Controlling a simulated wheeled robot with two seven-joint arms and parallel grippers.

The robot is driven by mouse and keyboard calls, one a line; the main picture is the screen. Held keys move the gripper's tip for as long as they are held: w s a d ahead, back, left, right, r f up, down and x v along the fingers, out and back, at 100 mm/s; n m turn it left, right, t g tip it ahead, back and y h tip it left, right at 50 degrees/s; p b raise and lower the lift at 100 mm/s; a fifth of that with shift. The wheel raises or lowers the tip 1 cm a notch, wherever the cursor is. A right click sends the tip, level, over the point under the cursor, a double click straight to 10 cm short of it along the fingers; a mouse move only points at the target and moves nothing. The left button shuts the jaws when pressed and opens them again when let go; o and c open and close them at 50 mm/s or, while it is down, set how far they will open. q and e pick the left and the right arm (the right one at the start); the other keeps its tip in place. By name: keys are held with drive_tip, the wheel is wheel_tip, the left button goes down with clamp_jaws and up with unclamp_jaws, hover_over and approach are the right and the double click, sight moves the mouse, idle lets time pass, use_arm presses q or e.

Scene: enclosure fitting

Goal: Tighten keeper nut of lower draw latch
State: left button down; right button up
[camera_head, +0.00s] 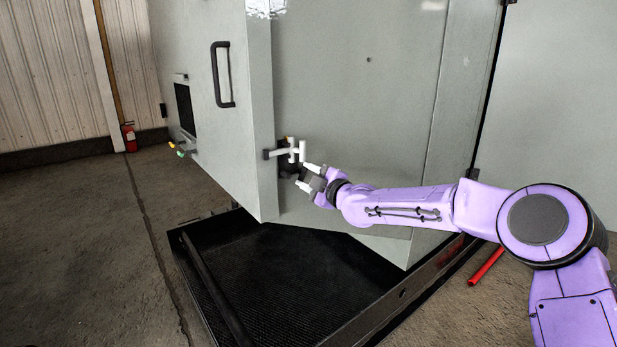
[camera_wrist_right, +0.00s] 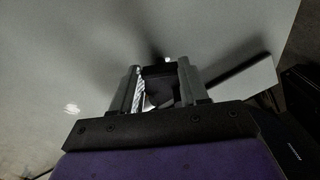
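The lower draw latch (camera_head: 290,152) is a pale T-shaped piece with a dark body on the side of the grey enclosure, beside the door's edge. My right gripper (camera_head: 305,175) is just right of and below the latch, its fingers spread towards it. In the right wrist view, the fingers of the right gripper (camera_wrist_right: 160,85) stand apart. A dark piece (camera_wrist_right: 158,92) shows between them; I cannot tell whether they touch it. The keeper nut cannot be made out in either view. My left gripper is not in view.
The grey enclosure (camera_head: 350,90) stands over a black tray-like base (camera_head: 290,275). The door has a black handle (camera_head: 223,75). A red bar (camera_head: 487,266) lies on the floor at right. A fire extinguisher (camera_head: 130,137) stands by the far wall. The floor at left is clear.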

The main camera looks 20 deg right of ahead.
drive_tip(key=c, duration=0.4)
